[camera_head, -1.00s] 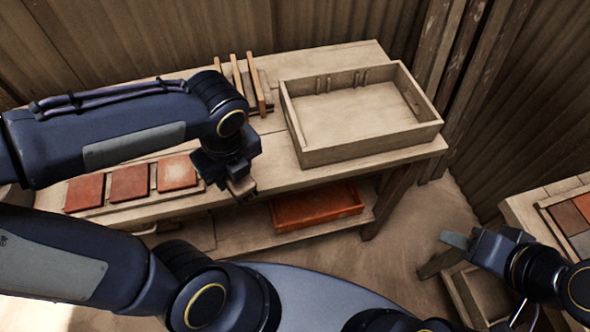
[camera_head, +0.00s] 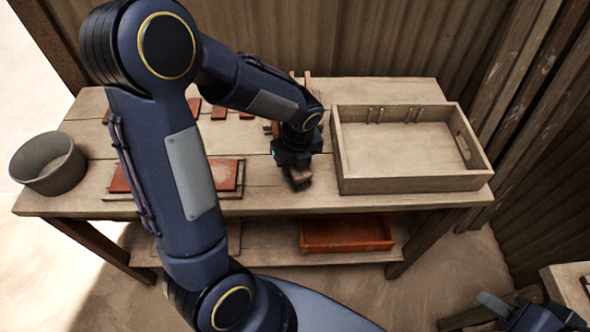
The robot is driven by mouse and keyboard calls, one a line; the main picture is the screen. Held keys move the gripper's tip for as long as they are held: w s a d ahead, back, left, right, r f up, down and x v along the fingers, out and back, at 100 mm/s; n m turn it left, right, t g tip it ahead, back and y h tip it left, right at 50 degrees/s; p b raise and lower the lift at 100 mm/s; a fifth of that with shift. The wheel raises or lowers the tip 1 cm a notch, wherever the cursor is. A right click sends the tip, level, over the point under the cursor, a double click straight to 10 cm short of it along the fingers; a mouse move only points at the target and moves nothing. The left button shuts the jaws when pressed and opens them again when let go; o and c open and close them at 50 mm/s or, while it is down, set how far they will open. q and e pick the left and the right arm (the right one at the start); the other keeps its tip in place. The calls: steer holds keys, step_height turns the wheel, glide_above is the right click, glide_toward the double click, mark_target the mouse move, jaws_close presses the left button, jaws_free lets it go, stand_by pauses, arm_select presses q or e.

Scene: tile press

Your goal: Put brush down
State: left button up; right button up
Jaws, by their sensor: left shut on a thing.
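My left gripper (camera_head: 297,172) points down over the table (camera_head: 270,198), just left of the wooden tray. It is shut on the brush (camera_head: 300,184), of which only a small brownish end shows below the jaws. The rest of the brush is hidden by the gripper, and I cannot tell whether it touches the tabletop. My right gripper (camera_head: 493,303) is low at the bottom right, away from the table, and its jaw opening cannot be made out.
A wooden tray (camera_head: 410,182) stands on the table's right side. A grey bowl (camera_head: 48,165) stands at the left end. Red tiles (camera_head: 222,174) lie on a board, partly behind my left arm. An orange tray (camera_head: 345,236) is on the lower shelf.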

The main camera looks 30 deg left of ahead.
arm_select(q)
step_height(320, 180, down, 3)
steer(key=shift+r, duration=0.1)
